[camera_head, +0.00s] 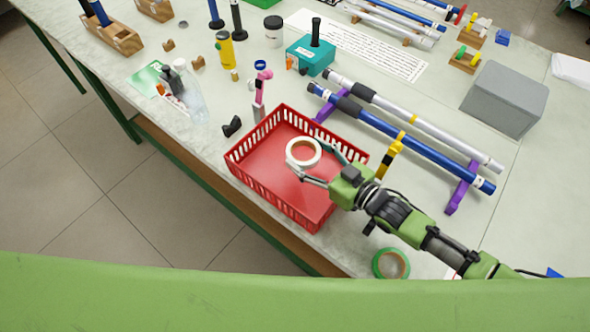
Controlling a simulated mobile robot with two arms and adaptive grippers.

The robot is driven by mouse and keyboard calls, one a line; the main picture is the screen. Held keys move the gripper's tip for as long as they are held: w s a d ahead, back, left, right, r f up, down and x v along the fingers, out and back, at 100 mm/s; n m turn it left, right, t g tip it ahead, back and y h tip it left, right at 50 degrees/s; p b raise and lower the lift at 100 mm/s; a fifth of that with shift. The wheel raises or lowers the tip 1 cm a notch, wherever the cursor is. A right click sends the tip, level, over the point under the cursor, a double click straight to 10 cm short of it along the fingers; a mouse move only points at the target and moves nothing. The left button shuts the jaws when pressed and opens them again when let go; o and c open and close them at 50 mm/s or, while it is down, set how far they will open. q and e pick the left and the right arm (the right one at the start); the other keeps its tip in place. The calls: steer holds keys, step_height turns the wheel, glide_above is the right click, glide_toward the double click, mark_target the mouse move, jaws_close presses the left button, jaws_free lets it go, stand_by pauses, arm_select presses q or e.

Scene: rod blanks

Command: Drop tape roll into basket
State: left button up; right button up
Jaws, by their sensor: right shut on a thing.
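A white tape roll (291,147) with a brown inner core shows over the red basket (262,178), within its outline. My right gripper (309,163) is shut on the roll, with fingers at its right and lower sides. How high the roll is above the basket floor is hard to tell. The basket has slotted walls and looks otherwise empty. A second tape roll, green (378,265), lies on the table at the front right, partly beside my right arm. My left gripper is not in view.
Blue and grey rods (410,138) lie on purple holders right of the basket. The basket sits close to the table's front edge.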

steer(key=o, duration=1.2)
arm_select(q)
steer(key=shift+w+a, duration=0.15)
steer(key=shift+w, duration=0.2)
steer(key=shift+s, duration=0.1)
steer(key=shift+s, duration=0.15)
arm_select(e)
step_height(320, 180, up, 10)
